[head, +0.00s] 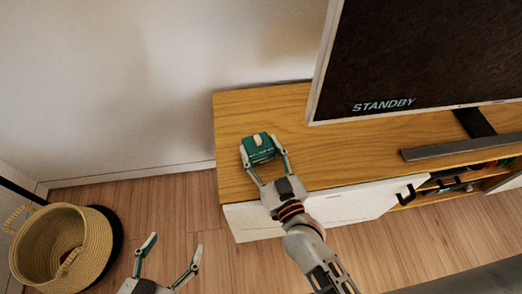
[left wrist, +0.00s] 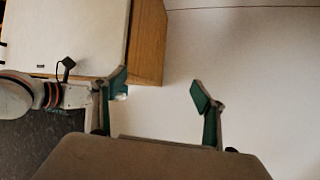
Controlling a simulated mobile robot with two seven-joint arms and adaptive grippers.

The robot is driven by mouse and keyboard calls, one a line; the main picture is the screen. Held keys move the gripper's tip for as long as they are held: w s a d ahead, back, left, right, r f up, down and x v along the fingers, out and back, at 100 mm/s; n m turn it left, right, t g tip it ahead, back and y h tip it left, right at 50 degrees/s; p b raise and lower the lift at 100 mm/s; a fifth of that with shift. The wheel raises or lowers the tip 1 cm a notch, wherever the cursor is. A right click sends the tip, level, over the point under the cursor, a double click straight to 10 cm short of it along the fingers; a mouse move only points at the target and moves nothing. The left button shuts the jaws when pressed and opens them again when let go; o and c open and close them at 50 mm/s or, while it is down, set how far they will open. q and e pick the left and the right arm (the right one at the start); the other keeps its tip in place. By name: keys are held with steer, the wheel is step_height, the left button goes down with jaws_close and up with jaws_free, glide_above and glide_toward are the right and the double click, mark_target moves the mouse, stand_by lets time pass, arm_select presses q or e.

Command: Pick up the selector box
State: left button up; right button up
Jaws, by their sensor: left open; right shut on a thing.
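The selector box (head: 259,142) is a small green box with a pale knob on top, at the left end of the wooden cabinet top in the head view. My right gripper (head: 261,151) is shut on it, one finger on each side. I cannot tell whether the box rests on the wood or is slightly above it. My left gripper (head: 172,248) is open and empty, low over the floor in front of the cabinet. Its spread fingers also show in the left wrist view (left wrist: 159,86).
The wooden cabinet (head: 235,107) has white fronts and an open shelf. A screen (head: 420,50) reading STANDBY stands on it, right of the box, with a grey bar (head: 460,147) before it. A woven basket (head: 60,245) stands on the floor at left.

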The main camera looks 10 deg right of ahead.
steer(key=r+p, duration=0.1)
steer(key=r, duration=0.2)
steer(key=r+p, duration=0.1)
steer(key=shift+w+r+p, duration=0.25)
steer(key=shift+p, duration=0.05)
step_height(320, 180, up, 8)
steer(key=p, duration=0.7)
step_height(320, 180, up, 6)
steer(key=f+p, duration=0.1)
steer(key=p, duration=0.5)
glide_above(260, 148)
arm_select(q)
step_height(260, 148, up, 7)
steer(key=s+a+p, duration=0.2)
steer(key=shift+a+g+y, duration=0.3)
steer(key=shift+a+y, duration=0.05)
steer(key=shift+y, duration=0.05)
arm_select(e)
steer(key=shift+s+r, duration=0.15)
steer(key=shift+r, duration=0.8)
arm_select(q)
steer(key=shift+s+f, duration=0.1)
steer(key=shift+s, duration=0.05)
